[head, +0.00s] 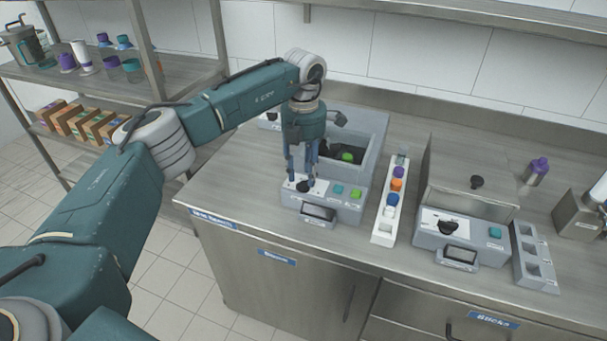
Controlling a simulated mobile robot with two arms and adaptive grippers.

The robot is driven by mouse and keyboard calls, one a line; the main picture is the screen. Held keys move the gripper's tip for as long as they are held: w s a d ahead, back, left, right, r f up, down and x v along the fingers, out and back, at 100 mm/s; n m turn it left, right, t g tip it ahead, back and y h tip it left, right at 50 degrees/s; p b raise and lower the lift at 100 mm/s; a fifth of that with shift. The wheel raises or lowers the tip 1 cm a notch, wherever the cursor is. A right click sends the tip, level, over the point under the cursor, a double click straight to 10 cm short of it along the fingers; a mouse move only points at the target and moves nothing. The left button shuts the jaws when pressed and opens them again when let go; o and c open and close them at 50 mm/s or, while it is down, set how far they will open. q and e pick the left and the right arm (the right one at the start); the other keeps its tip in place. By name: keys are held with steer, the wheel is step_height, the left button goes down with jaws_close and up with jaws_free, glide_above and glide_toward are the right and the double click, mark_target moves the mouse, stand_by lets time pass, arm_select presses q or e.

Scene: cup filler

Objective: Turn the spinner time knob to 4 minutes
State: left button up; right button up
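The spinner (374,160) seems to be the grey open-topped box on the counter, with a sloped front panel (347,202). The panel has a black knob (303,186), a teal button, a green button and a small dark display (318,212). My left gripper (302,181) points straight down at the knob. Its two fingers are apart, one on each side of the knob; I see no clear contact. The knob's marks and the display's reading are too small to read. My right gripper is not in view.
A white rack (379,238) with coloured caps stands right of the spinner. Farther right is a second grey machine (432,244) with its own black knob (448,228) and a teal button. A grey holder (536,276) stands beside it. The counter's left end (222,190) is clear.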

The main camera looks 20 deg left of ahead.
mark_target(304, 180)
arm_select(q)
step_height(304, 180, up, 11)
steer(key=shift+f, duration=0.2)
stand_by(0.5)
